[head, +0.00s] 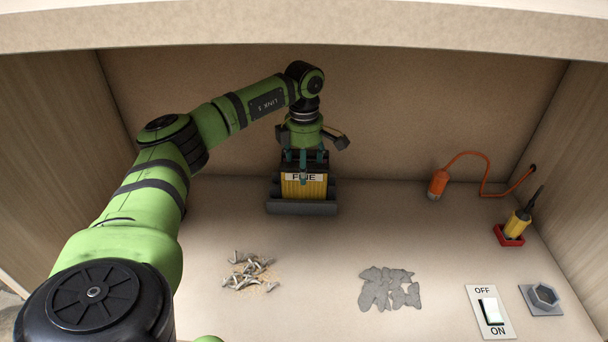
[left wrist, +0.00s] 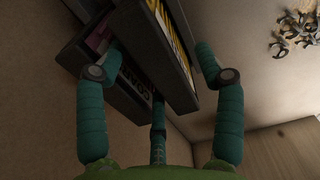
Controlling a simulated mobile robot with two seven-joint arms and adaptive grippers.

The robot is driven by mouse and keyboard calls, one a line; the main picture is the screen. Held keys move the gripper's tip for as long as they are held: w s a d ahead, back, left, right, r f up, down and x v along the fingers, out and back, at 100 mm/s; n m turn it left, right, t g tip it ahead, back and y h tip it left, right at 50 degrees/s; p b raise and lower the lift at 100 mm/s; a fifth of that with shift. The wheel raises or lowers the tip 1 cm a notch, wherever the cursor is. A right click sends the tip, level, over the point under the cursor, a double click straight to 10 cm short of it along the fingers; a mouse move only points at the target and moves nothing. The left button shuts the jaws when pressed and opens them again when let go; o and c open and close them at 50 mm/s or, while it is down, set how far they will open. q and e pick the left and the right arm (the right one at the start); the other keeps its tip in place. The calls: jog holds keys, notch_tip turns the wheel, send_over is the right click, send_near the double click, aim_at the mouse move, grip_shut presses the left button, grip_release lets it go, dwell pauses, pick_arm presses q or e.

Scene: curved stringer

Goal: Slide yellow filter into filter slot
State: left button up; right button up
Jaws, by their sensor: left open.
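The yellow filter (head: 304,188), with a dark frame and a "FINE" label, stands upright at the grey slotted holder (head: 302,208) near the back wall. Its lower edge is behind the holder's front lip, so I cannot tell how deep it sits. My left gripper (head: 304,165) is right above the filter, its teal fingers spread open about the filter's top. My right gripper is not in view.
Loose screws (head: 250,271) and grey flakes (head: 389,289) lie on the floor in front. On the right are an orange corded tool (head: 438,184), a yellow tool in a red holder (head: 516,224), an OFF/ON switch (head: 490,311) and a hexagonal socket (head: 543,297).

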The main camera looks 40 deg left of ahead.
pick_arm(q)
jog(key=shift+f, duration=0.15)
grip_shut()
jog(key=shift+r, duration=0.2)
